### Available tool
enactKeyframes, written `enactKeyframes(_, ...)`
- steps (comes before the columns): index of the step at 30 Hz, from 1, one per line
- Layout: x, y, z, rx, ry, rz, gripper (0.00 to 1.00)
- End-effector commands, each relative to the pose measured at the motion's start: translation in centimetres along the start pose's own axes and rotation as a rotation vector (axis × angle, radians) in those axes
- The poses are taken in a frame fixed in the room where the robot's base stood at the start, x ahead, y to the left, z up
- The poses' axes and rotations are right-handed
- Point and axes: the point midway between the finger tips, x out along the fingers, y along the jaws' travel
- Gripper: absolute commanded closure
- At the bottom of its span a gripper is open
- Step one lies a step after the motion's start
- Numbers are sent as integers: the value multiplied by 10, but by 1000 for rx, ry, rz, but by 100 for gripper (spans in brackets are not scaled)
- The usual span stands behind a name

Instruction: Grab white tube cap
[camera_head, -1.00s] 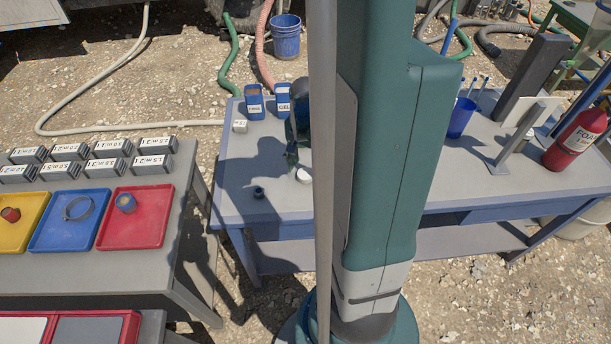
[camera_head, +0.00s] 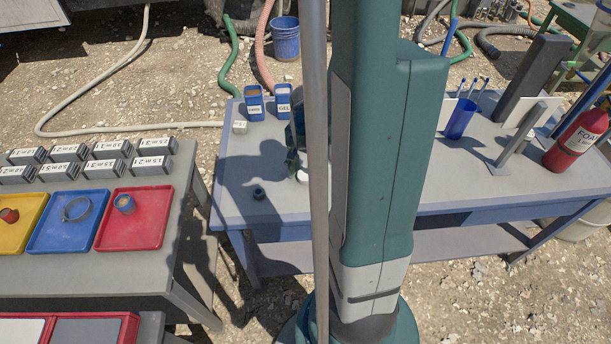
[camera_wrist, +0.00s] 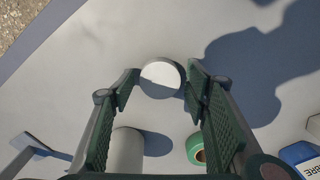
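The white tube cap (camera_wrist: 158,73), a round pale disc half in shadow, lies near the fingertips in the wrist view. In the head view the white cap (camera_head: 302,177) shows on the grey-topped table, partly hidden by a pole. My gripper (camera_wrist: 161,88) is open, with one green padded finger on each side of the cap.
In the wrist view, a white cylinder (camera_wrist: 127,152) and a green ring-shaped thing (camera_wrist: 195,148) are near the fingers. A blue labelled container (camera_wrist: 298,153) is at right.

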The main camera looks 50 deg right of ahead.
Motion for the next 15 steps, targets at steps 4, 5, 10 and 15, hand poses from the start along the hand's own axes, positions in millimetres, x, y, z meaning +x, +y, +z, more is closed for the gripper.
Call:
enactKeyframes(4,0,0,0,0,0,0,71)
enactKeyframes(5,0,0,0,0,0,0,71)
enactKeyframes(10,0,0,0,0,0,0,71)
enactKeyframes(15,-1,0,0,0,0,0,71)
